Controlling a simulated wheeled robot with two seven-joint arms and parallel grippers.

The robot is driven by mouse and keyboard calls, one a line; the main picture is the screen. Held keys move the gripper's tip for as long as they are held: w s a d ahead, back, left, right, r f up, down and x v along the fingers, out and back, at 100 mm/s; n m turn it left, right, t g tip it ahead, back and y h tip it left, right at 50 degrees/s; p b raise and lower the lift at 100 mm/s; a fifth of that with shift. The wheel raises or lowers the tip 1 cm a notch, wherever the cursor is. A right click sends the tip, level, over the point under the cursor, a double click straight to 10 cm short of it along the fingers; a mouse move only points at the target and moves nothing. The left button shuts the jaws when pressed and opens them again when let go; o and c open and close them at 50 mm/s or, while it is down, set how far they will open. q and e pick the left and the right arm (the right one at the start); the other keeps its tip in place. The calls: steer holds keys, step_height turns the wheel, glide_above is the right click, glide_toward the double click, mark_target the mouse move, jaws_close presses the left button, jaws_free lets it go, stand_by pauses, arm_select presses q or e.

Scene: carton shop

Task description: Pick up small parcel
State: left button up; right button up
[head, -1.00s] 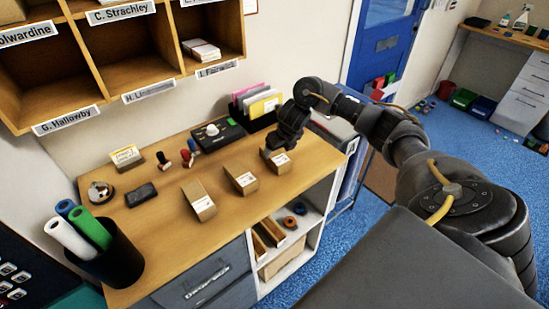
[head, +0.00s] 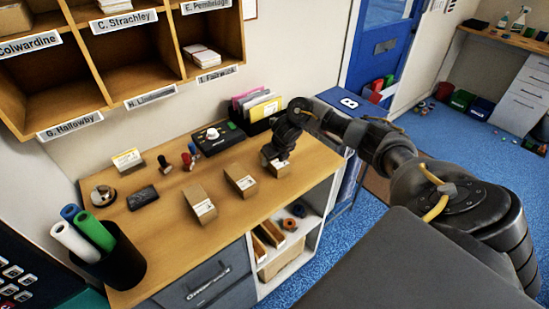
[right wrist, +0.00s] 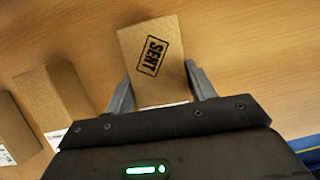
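Three small brown parcels stand in a row on the wooden counter: a left one (head: 198,203), a middle one (head: 241,181) and a right one (head: 274,168). My right gripper (head: 277,156) is over the right parcel. In the right wrist view, this parcel (right wrist: 168,72) bears a "SENT" stamp and lies between the two open fingers of my right gripper (right wrist: 160,82). The fingertips are close beside its sides; I cannot tell whether they touch. The parcel appears to rest on the counter. My left gripper is not in view.
Behind the parcels are stamps (head: 188,158), a black device (head: 217,138) and a holder with envelopes (head: 258,108). A black bin with rolls (head: 122,263) stands at the left. Pigeonholes (head: 140,75) hang above. The counter's front is mostly clear.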

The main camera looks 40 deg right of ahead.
steer(key=c, duration=0.6)
steer(key=shift+o, duration=0.2)
steer(key=shift+r, duration=0.15)
steer(key=shift+w+r+b, duration=0.1)
steer(key=shift+r+b, duration=0.45)
steer(key=shift+r, duration=0.05)
steer(key=shift+r+b, duration=0.5)
steer(key=shift+r, duration=0.3)
steer(key=s+r, duration=0.1)
steer(key=r, duration=0.1)
steer(key=s+r+p, duration=0.1)
steer(key=s+r, duration=0.1)
steer(key=s+r+p, duration=0.1)
steer(key=s+r, duration=0.1)
steer(key=shift+a+r, duration=0.2)
steer(key=shift+r, duration=0.15)
steer(key=s+a+r, duration=0.1)
steer(key=s+r, duration=0.2)
steer(key=s, duration=0.6)
steer(key=shift+a+r+p, duration=0.15)
steer(key=shift+a+p, duration=0.05)
steer(key=shift+p, duration=0.2)
